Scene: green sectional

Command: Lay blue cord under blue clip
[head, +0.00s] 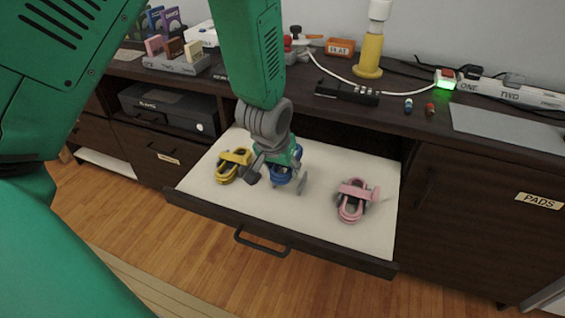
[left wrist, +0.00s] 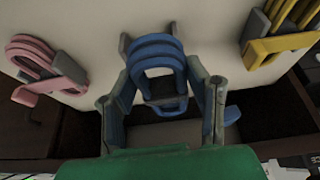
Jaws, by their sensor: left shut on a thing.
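The blue cord (left wrist: 155,45) is a looped bundle between the fingers of my left gripper (left wrist: 160,85) in the left wrist view. In the head view my left gripper (head: 275,180) reaches down into the open drawer, shut on the blue cord (head: 281,179), which it partly covers. A blue tab (left wrist: 232,115), which looks like part of the blue clip, shows beside the right finger in the wrist view. The rest of the clip is hard to tell from the cord. I cannot tell whether the cord lies under the clip. My right gripper is not in view.
The pale open drawer (head: 320,205) also holds a yellow cord with its clip (head: 232,165) on the left and a pink cord with its clip (head: 353,200) on the right. The dark counter (head: 420,125) overhangs the drawer's back. Bare drawer floor lies between the bundles.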

